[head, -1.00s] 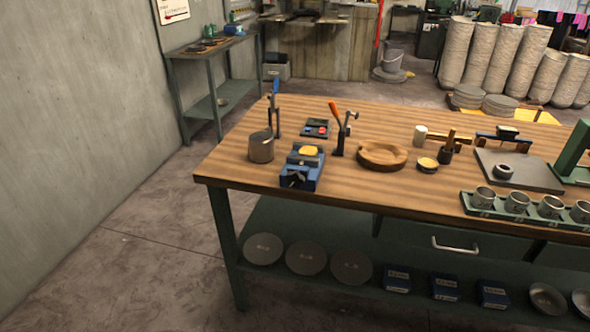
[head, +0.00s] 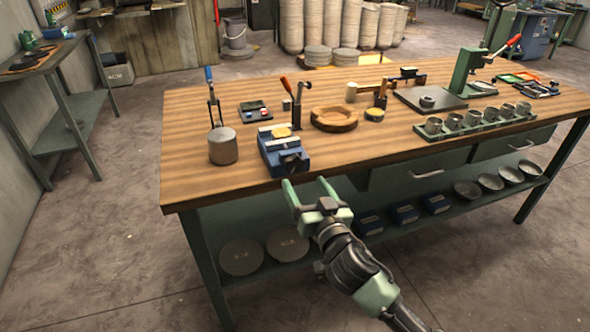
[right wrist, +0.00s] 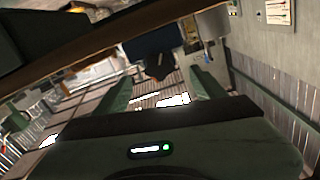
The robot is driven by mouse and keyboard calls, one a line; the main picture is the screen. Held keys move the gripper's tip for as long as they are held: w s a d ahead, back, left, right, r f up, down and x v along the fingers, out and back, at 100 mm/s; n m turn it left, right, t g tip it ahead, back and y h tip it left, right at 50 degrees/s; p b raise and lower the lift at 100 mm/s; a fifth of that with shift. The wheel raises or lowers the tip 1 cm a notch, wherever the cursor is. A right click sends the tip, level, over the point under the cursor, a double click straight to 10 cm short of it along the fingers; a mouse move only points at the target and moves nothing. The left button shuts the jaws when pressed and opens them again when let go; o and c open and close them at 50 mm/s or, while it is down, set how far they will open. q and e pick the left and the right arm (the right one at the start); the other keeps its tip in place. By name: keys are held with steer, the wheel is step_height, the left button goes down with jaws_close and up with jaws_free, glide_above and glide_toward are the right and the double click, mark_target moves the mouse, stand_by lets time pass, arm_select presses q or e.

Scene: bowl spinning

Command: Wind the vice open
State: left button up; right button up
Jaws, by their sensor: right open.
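The blue vice (head: 285,158) stands on the wooden bench at its front edge, with a dark screw end (head: 291,158) facing me. In the right wrist view, a dark blue shape (right wrist: 148,45), likely the vice, shows beyond the spread fingers (right wrist: 162,88). My left gripper is not in view.
On the bench (head: 190,178) a grey metal cylinder (head: 223,147) stands left of the vice. The bench's front left corner is clear. A lower shelf holds discs (head: 241,257) and blue boxes (head: 405,213).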

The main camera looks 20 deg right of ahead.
mark_target(295, 166)
steer(key=w+p, duration=0.1)
steer(key=w, duration=0.6)
steer(key=shift+w+r, duration=0.1)
steer(key=shift+w, duration=0.2)
steer(key=c, duration=1.4)
